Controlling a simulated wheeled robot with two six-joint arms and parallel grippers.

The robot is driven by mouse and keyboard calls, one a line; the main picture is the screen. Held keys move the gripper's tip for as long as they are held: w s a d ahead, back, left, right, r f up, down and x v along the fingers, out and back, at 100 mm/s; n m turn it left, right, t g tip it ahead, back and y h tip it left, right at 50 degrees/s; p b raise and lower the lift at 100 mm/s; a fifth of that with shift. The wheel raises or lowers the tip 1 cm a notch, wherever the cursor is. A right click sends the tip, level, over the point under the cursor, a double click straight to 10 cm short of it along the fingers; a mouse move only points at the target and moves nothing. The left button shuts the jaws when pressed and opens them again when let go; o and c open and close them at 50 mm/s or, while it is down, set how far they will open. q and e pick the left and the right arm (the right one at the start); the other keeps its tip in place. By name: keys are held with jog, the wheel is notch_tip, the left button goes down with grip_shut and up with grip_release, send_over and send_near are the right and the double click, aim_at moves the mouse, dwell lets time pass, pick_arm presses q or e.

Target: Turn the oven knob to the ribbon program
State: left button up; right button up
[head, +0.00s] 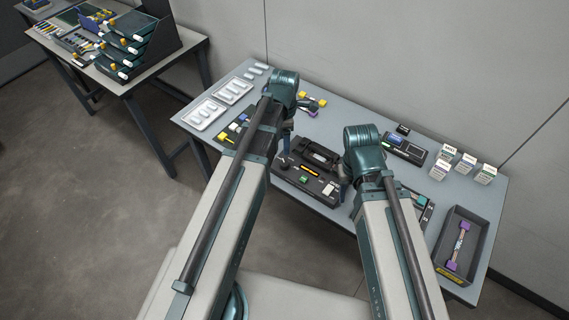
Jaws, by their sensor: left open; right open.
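A dark machine (296,182) stands at the middle of the bench, between my two arms. Its front panel has an orange strip (310,170), a green button (303,179) and a pale button (328,189). A small dark round part that looks like a knob (284,161) sits at its left end; its setting is too small to read. My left gripper (286,142) is open, pointing down just above the machine's left end. My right gripper (345,188) is open at the machine's right end, partly hidden by its wrist. I cannot tell whether either touches it.
White trays (207,114) lie at the bench's left end. A dark device with a display (403,147) stands behind my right arm. Small white labelled boxes (440,170) stand at the right. A dark bin (470,225) holds a purple-ended item. A side table (165,67) bears stacked drawers.

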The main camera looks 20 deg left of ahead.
aim_at(285, 163)
pick_arm(q)
notch_tip(285, 163, down, 12)
jog(key=b, duration=1)
jog(key=shift+r, duration=0.25)
pick_arm(e)
notch_tip(285, 163, down, 12)
jog(key=shift+r, duration=0.25)
pick_arm(q)
grip_shut()
